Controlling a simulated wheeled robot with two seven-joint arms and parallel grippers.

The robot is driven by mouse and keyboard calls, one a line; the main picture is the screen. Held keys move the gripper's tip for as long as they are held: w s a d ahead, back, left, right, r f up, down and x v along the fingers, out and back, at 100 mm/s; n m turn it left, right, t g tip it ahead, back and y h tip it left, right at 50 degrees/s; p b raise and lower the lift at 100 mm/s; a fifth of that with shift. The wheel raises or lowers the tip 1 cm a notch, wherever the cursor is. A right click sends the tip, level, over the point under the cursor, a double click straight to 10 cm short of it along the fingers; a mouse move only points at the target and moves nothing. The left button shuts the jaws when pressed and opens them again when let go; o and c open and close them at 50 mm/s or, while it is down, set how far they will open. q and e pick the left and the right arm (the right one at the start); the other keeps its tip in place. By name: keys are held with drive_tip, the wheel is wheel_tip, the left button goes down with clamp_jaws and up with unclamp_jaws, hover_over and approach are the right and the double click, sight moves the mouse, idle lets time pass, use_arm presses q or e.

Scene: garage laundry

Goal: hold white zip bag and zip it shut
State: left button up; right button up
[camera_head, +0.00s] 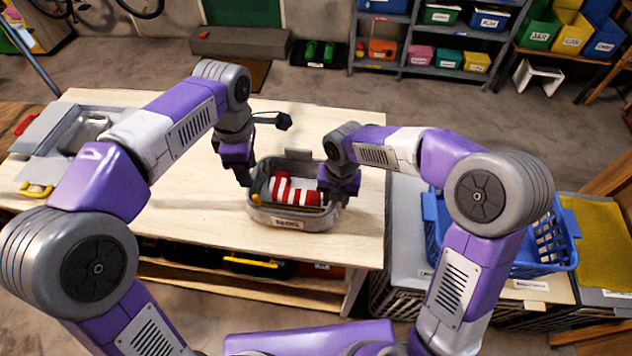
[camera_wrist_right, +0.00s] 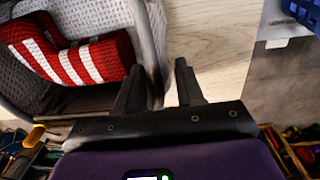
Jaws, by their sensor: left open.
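The pale grey-white bag (camera_head: 262,214) stands on the wooden table with its top open and a label on its front. A red-and-white striped item (camera_head: 292,190) lies inside; it also shows in the right wrist view (camera_wrist_right: 75,55). My left gripper (camera_head: 246,183) is open at the bag's left end; whether it touches the bag is unclear. My right gripper (camera_head: 338,200) is at the right end. In the right wrist view its fingers (camera_wrist_right: 160,88) are apart, with the bag's side wall (camera_wrist_right: 150,40) between them and a gap beside it.
A dark thin object (camera_head: 275,120) shows behind my left wrist. A grey metal sink-like unit (camera_head: 60,150) is at left. A blue basket (camera_head: 435,215) stands right of the table.

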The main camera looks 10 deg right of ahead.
drive_tip(key=shift+a+f, duration=0.1)
drive_tip(key=shift+f, duration=2.15)
clamp_jaws()
